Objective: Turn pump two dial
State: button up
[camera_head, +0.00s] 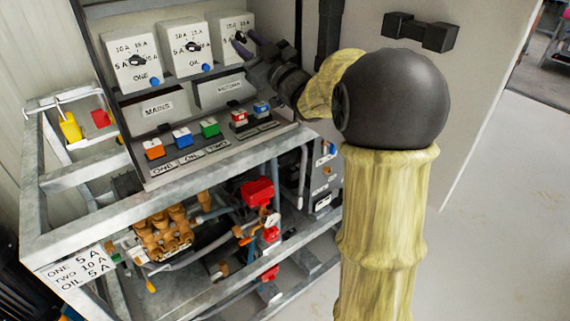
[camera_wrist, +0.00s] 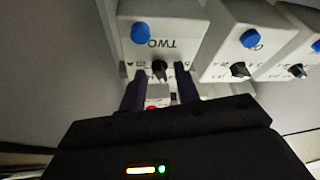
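The pump two box (camera_head: 233,26) is the rightmost of three white dial boxes in the head view. In the wrist view the same box (camera_wrist: 185,22) appears upside down with its TWO label. Its small black dial (camera_wrist: 160,71) lies between my two dark fingertips. My gripper (camera_wrist: 160,84) is open, with one finger on each side of the dial and visible gaps to it. I cannot tell how deep the tips reach. In the head view my gripper (camera_head: 245,46) covers most of this dial, and its setting is not clear.
The ONE box (camera_head: 132,62) and OIL box (camera_head: 187,45) stand to the left, each with a dial and blue button. Below are colored switches such as the green one (camera_head: 210,127). A placard (camera_head: 77,268) reads ONE 5 A, TWO 10 A, OIL 5 A. Floor at right is clear.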

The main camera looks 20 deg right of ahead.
jog(key=m+h+p, duration=0.1)
jog(key=m, duration=0.1)
jog(key=m+t+h+p, duration=0.1)
jog(key=m+p, duration=0.1)
jog(key=m+h+p, duration=0.1)
jog(key=m+p, duration=0.1)
jog(key=shift+a+r, duration=0.25)
jog(key=m+h+p, duration=0.1)
jog(key=m+p, duration=0.2)
jog(key=m+h+p, duration=0.2)
jog(key=p, duration=0.2)
jog(key=shift+s+a+m+t, duration=0.1)
jog(key=shift+a+m+t, duration=0.05)
jog(key=shift+m+t, duration=0.25)
jog(key=shift+m+p, duration=0.3)
jog(key=shift+p, duration=0.1)
